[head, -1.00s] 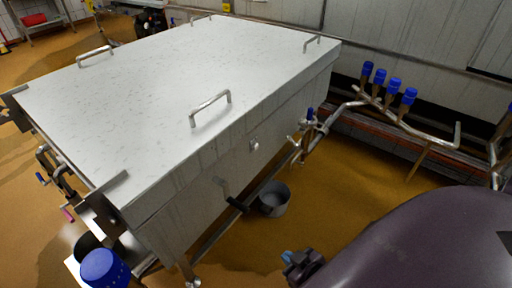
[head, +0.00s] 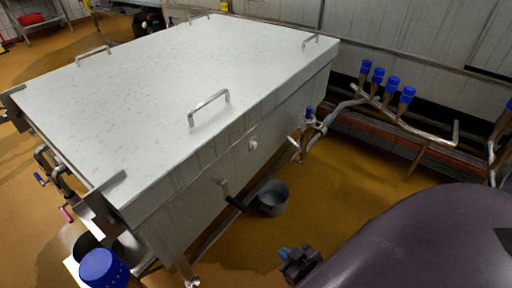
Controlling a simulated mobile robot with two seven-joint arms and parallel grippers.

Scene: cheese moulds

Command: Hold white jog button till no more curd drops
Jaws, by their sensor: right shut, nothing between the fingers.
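A small pale round fitting (head: 252,144) sits on the near side wall of the large steel vat (head: 190,190); it may be the white jog button, but it is too small to be sure. My right gripper (head: 286,254) is low in the picture, a dark shape with a blue tip. It is shut and empty, below and right of the fitting and well apart from it. My left gripper is not in view. No curd or falling drops can be seen.
A grey pot (head: 272,199) stands on the floor beside the vat, below a dark handle (head: 230,195). Pipes with several blue-topped valves (head: 392,84) run along the wall at the right. A blue cap (head: 104,268) is at bottom left. Brown floor (head: 330,195) lies open between vat and wall.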

